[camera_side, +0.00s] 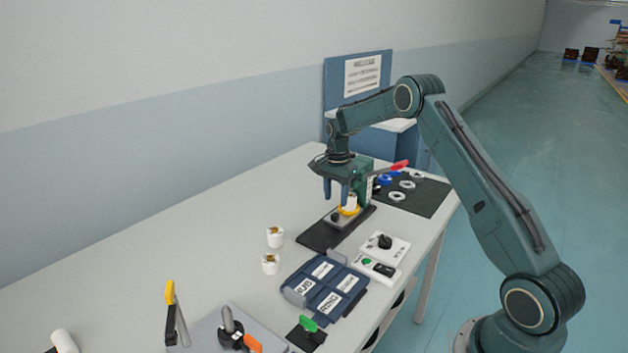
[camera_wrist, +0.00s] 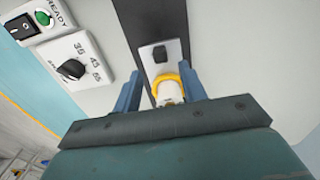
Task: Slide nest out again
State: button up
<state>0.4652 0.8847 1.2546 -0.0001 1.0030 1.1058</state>
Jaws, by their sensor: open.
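The nest is a yellow ring (camera_side: 349,211) on a light slide plate (camera_side: 340,222) with a black knob (camera_side: 335,216), at the foot of a green press (camera_side: 365,185) with a red-tipped lever (camera_side: 399,166). A white piece stands upright in the ring; it also shows in the wrist view (camera_wrist: 168,93). My gripper (camera_side: 337,192) is open and points down close to the nest. In the wrist view, my blue fingers (camera_wrist: 162,88) stand either side of the yellow ring and white piece, and the knob (camera_wrist: 160,53) lies beyond them. I cannot tell whether the fingers touch anything.
A dial box (camera_side: 384,247) and a switch box (camera_side: 376,268) stand right of the black base (camera_side: 318,236). Two white cups (camera_side: 275,237) stand to the left. A blue labelled tray (camera_side: 324,287) sits in front. A dark mat (camera_side: 415,196) with rings lies behind right. The left table is mostly clear.

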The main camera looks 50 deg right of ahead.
aim_at(335, 214)
jog(key=shift+f, duration=2.85)
grip_shut()
